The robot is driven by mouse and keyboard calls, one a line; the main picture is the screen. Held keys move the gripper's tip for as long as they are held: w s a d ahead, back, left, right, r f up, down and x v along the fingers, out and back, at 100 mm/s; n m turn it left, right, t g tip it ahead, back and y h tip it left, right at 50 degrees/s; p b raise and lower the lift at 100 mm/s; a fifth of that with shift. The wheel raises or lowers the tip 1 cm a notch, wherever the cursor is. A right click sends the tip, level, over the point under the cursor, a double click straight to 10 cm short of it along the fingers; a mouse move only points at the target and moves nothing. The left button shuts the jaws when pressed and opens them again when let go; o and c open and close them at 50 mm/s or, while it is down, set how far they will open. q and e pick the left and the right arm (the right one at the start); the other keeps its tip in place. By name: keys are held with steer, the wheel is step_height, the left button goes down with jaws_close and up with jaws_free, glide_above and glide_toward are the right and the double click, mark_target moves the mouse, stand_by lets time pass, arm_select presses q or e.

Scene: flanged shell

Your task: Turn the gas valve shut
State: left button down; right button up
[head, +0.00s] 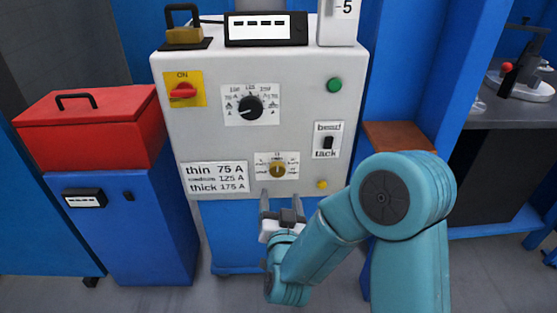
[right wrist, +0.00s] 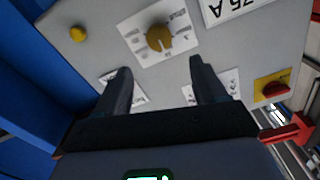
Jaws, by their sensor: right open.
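A brass-coloured round knob (head: 277,170) sits on a small white scale plate low on the front of the grey panel; I take it to be the gas valve. In the right wrist view the knob (right wrist: 158,38) has a slot or pointer mark and shows upside down, beyond and between my fingertips. The plate's small print is too blurred to read. My right gripper (head: 282,204) is open and empty, just below the knob in the head view and pointing at the panel; the right wrist view shows its spread fingers (right wrist: 160,70) apart from the knob. My left gripper is not in view.
The grey panel (head: 225,142) also carries a red switch (head: 183,90), a black dial (head: 250,108), a green button (head: 334,85), a black toggle (head: 328,143) and a yellow button (head: 322,184). A red box (head: 90,125) on a blue cabinet (head: 130,225) stands left.

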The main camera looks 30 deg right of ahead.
mark_target(278, 171)
steer(key=b+x, duration=0.1)
steer(key=x, duration=0.8)
steer(key=shift+w+d+f, duration=0.1)
steer(key=shift+w+d, duration=0.2)
steer(key=c, duration=1.1)
steer(key=shift+o, duration=0.2)
